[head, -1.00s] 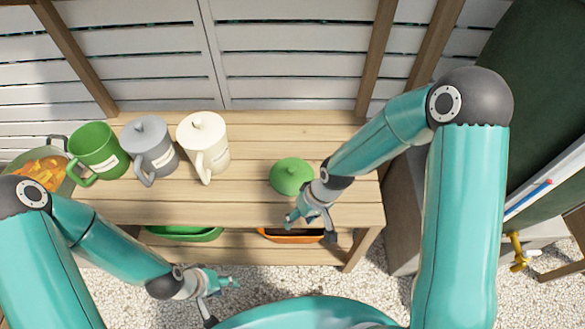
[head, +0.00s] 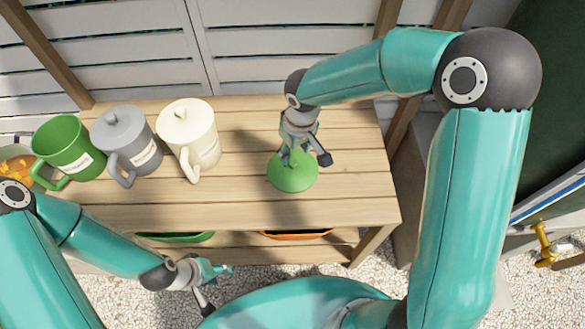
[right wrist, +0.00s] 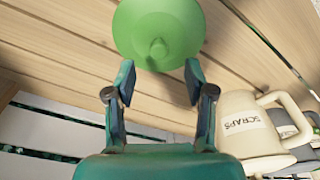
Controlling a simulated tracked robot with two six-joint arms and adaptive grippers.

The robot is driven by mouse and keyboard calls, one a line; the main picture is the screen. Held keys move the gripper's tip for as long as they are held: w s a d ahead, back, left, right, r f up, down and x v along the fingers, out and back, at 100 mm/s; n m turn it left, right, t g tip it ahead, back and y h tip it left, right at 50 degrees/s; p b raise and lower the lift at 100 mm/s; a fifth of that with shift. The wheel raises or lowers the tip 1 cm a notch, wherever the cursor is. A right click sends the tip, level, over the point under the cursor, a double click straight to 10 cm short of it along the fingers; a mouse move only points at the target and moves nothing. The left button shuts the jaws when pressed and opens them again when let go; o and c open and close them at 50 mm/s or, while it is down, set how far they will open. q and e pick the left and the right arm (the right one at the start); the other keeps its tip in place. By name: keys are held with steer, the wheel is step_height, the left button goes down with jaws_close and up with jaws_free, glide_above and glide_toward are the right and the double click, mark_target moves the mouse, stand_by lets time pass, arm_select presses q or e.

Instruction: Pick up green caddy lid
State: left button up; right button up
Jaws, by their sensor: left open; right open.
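The green caddy lid (head: 292,174) lies on the wooden bench, right of the caddies, and is a round dome with a small knob on top. It also shows in the right wrist view (right wrist: 158,25), its knob just beyond and between the fingertips. My right gripper (head: 299,158) is open above the lid, its fingers spread (right wrist: 158,70) on either side of the knob's line. The open green caddy (head: 64,145) stands at the bench's left end without a lid. My left gripper (head: 222,285) is open and empty in front of the bench.
A grey lidded caddy (head: 127,140) and a cream lidded caddy (head: 190,135) stand beside the green one; the cream one shows in the right wrist view (right wrist: 245,128). Green and orange trays (head: 297,235) sit on the lower shelf. The bench top (head: 352,190) around the lid is clear.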

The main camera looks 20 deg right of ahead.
mark_target(293, 161)
steer(key=shift+w+a+f+b, duration=0.15)
steer(key=shift+w+f, duration=0.15)
steer(key=shift+f, duration=1.45)
steer(key=shift+w+d+f+b, duration=0.15)
steer(key=shift+w+f, duration=0.15)
steer(key=shift+f, duration=1.45)
steer(key=shift+a, duration=0.1)
jaws_close()
